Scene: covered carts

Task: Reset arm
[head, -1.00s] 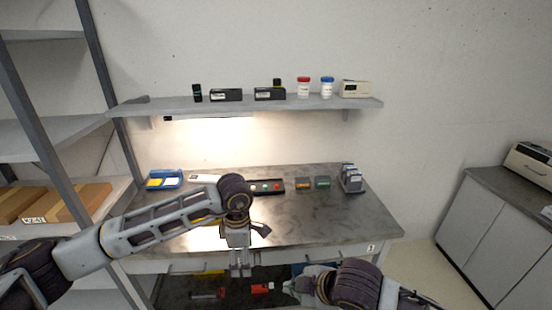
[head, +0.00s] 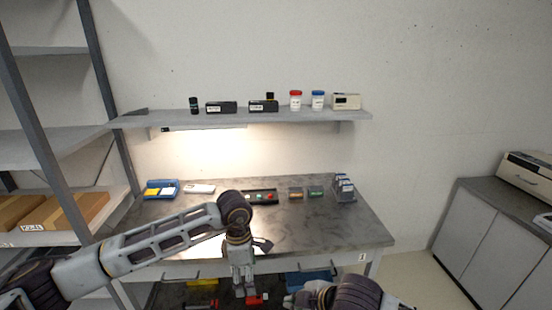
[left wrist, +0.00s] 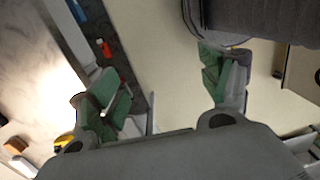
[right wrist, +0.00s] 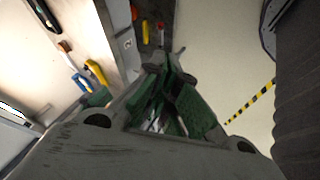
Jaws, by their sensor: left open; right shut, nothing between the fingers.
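My left arm comes in from the left in the head view, with its gripper (head: 245,290) pointing down in front of the workbench edge. In the left wrist view its green-padded fingers (left wrist: 170,90) are wide apart with nothing between them. My right gripper (head: 290,300) is at the bottom of the head view, partly cut off and hidden by its own dark wrist. In the right wrist view its fingers (right wrist: 165,95) are together and hold nothing.
The workbench (head: 330,225) carries a blue tray (head: 161,189), a button box (head: 262,197) and small items. Below its front edge are a red item (head: 255,299) and a blue bin (head: 308,276). A wall shelf (head: 290,115) holds jars and boxes. Floor (head: 425,275) is clear at right.

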